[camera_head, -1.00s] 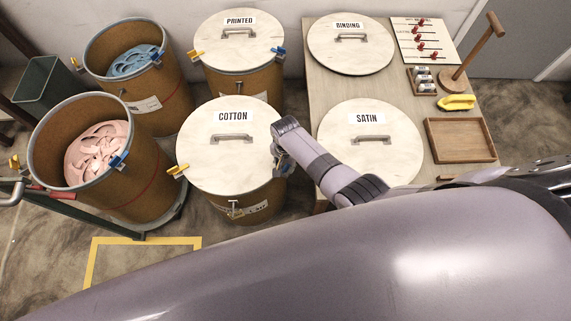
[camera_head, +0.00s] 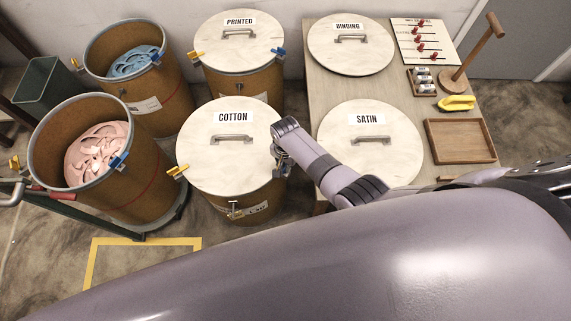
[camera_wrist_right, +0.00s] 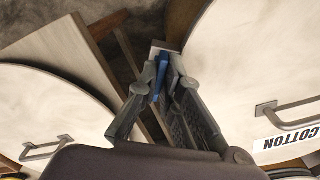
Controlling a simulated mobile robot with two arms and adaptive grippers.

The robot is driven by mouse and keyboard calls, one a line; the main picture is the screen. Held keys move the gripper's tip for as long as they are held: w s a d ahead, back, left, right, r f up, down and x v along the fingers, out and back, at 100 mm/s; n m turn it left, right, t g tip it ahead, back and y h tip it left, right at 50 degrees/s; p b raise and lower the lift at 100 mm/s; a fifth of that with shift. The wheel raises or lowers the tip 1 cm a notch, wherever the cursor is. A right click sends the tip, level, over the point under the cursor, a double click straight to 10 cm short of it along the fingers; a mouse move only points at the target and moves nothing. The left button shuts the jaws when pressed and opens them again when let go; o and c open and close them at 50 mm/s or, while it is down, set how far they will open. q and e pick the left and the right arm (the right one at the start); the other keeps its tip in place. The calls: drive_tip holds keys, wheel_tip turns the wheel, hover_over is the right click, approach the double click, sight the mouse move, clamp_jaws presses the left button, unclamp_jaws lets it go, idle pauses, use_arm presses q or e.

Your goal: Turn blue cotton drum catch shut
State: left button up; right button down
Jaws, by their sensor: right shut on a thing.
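The cotton drum (camera_head: 230,147) stands in the middle of the head view, with a round pale lid, a COTTON label and a metal handle. A yellow catch (camera_head: 177,171) shows on its left rim. My right gripper (camera_head: 281,160) is at the drum's right rim and mostly hides what it holds there. In the right wrist view my right gripper (camera_wrist_right: 164,82) is shut on the blue catch (camera_wrist_right: 160,72), beside the cotton lid (camera_wrist_right: 255,70). How far the catch is turned is hard to tell. My left gripper is not in view.
The printed drum (camera_head: 240,55) stands behind. Two open drums, with blue (camera_head: 133,60) and pink (camera_head: 97,150) pieces, stand at left. The wooden table (camera_head: 408,105) at right bears the satin lid (camera_head: 370,155), the binding lid (camera_head: 350,50) and a tray (camera_head: 460,141).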

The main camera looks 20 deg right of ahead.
drive_tip(key=shift+n, duration=0.3)
drive_tip(key=n+p, duration=0.1)
drive_tip(key=n, duration=0.2)
drive_tip(key=shift+n, duration=0.4)
drive_tip(key=n+p, duration=0.1)
drive_tip(key=n, duration=0.3)
drive_tip(key=shift+n, duration=0.3)
drive_tip(key=n, duration=0.4)
drive_tip(key=shift+n+p, duration=0.3)
drive_tip(key=shift+n, duration=2.1)
drive_tip(key=c, duration=1.8)
unclamp_jaws()
drive_tip(key=shift+o, duration=0.2)
